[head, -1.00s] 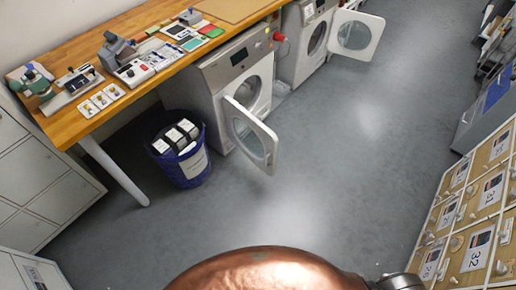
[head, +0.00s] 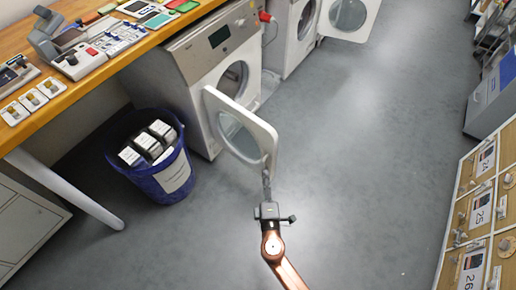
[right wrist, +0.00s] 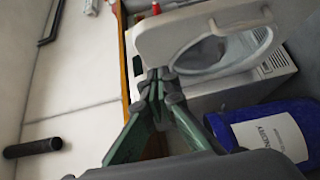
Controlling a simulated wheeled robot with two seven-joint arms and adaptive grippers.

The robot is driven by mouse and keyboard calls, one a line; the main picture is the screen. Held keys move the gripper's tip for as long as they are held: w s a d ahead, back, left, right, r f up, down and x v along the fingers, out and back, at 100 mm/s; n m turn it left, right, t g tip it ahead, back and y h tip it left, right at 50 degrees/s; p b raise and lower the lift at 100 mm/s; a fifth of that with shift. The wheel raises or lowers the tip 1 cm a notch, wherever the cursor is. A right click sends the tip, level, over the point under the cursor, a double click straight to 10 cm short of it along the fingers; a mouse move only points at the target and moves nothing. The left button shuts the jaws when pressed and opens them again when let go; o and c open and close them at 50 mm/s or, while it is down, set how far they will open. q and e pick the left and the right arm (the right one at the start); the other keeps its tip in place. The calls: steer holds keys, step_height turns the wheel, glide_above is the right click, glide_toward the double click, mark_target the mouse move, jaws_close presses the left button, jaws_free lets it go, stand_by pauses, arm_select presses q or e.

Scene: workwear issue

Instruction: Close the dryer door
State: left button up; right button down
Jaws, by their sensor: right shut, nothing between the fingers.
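The nearer front-loading machine (head: 205,50) stands beside the wooden bench with its white round-windowed door (head: 263,135) swung wide open. Which machine is the dryer is not marked legibly. My right gripper (head: 266,178) is shut and empty, its fingertips at the lower free edge of this door; contact cannot be made out. In the right wrist view, the closed fingers (right wrist: 156,78) are just beside the door (right wrist: 160,38). A second machine (head: 292,35) farther back also has its door (head: 349,14) open. My left gripper is out of view.
A blue bin (head: 158,185) with dark packs stands left of the open door, below the bench (head: 80,78). Numbered drawers (head: 480,215) line the right side. The grey floor between is clear.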

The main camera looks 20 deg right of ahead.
steer(key=b, duration=0.2)
glide_toward(269, 139)
steer(key=w+a, duration=0.2)
steer(key=w, duration=0.1)
steer(key=w+d, duration=0.2)
steer(key=shift+w+d+r, duration=0.1)
steer(key=shift+w+d, duration=0.05)
steer(key=shift+d, duration=0.2)
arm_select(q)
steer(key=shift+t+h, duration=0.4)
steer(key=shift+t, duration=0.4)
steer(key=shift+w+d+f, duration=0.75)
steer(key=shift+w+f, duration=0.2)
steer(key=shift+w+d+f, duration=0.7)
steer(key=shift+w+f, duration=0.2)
arm_select(e)
steer(key=shift+w+d, duration=0.2)
steer(key=shift+d, duration=0.2)
steer(key=shift+d, duration=0.1)
